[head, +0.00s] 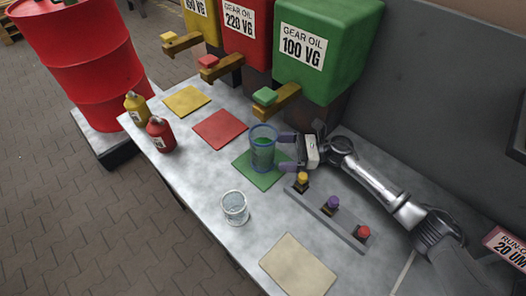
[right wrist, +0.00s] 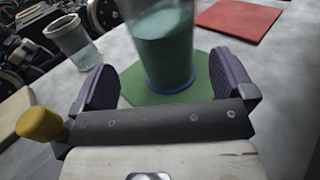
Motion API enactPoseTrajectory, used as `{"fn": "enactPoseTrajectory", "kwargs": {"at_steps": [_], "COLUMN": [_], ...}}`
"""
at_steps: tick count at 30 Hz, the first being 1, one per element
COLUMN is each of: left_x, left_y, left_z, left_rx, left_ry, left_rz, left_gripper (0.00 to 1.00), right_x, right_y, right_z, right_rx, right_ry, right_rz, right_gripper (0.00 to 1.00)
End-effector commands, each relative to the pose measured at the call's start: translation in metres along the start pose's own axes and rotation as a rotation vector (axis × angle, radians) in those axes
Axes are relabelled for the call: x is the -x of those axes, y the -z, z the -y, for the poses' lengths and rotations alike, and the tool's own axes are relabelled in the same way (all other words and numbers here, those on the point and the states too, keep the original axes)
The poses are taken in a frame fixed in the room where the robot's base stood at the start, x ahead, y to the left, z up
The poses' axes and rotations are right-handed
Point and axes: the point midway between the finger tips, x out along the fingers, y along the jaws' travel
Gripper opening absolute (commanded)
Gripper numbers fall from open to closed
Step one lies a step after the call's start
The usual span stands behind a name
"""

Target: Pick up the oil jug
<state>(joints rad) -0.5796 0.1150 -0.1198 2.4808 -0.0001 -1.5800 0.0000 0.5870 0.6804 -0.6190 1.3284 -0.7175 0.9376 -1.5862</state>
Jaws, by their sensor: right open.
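The oil jug (head: 263,155), clear with a blue tint and green oil inside, stands upright on the green mat (head: 250,176) under the green tank's tap. In the right wrist view the jug (right wrist: 164,50) shows between and beyond my right gripper's two purple fingers. My right gripper (head: 283,153) is open and reaches in from the right at the jug's side; in the right wrist view the gripper (right wrist: 163,74) has a finger on each side of it. I cannot tell whether either finger touches the jug. My left gripper is not in view.
A clear beaker (head: 235,207) stands in front of the jug. Yellow (head: 137,108) and red (head: 160,134) bottles stand at left. The green tank's tap (head: 275,99) overhangs behind the jug. The red mat (head: 220,129) is bare.

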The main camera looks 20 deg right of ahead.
Motion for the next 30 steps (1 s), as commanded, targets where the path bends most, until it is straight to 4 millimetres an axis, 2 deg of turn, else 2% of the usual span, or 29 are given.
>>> {"fn": "enactPoseTrajectory", "kwargs": {"at_steps": [8, 19, 26, 30], "left_x": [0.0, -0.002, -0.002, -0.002], "left_y": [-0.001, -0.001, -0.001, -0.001], "left_z": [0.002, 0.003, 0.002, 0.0], "left_rx": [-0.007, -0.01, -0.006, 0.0], "left_ry": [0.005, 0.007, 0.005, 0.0], "left_rz": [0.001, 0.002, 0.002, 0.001], "left_gripper": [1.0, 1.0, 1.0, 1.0], "right_x": [-0.01, -0.053, -0.056, -0.056], "right_y": [-0.001, -0.003, -0.003, -0.003], "right_z": [0.001, 0.005, 0.005, 0.005], "right_rx": [0.001, 0.0, -0.001, -0.001], "right_ry": [-0.001, 0.0, 0.0, 0.0], "right_rz": [0.001, 0.002, 0.0, 0.001], "right_gripper": [1.0, 1.0, 1.0, 0.89]}}
